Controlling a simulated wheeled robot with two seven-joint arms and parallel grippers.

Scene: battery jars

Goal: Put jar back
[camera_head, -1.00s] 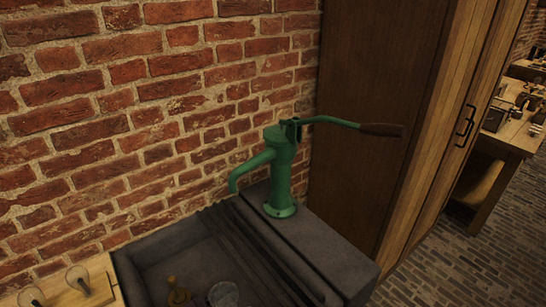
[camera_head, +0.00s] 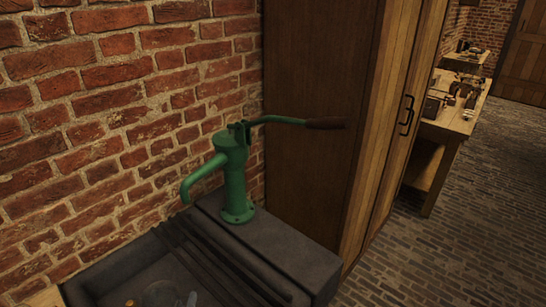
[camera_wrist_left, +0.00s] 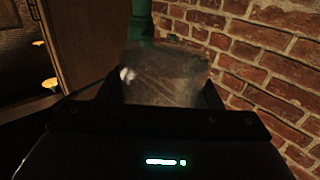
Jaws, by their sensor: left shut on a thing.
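A clear glass jar (camera_wrist_left: 165,78) fills the middle of the left wrist view, between the two dark fingers of my left gripper (camera_wrist_left: 164,95). The gripper is shut on it. The jar's lower part is hidden behind the gripper body. In the head view, a round clear glass thing (camera_head: 160,294) shows at the bottom edge, inside the dark stone sink (camera_head: 88,284); it is cut off, and I cannot tell whether it is a jar. My right gripper is not in view.
A green hand pump (camera_head: 233,175) stands on the sink's right ledge, its handle reaching right. A brick wall (camera_head: 110,110) rises behind. A tall wooden cabinet (camera_head: 312,180) stands beyond the sink. A workbench (camera_head: 455,118) with tools is farther right. The brick floor between is clear.

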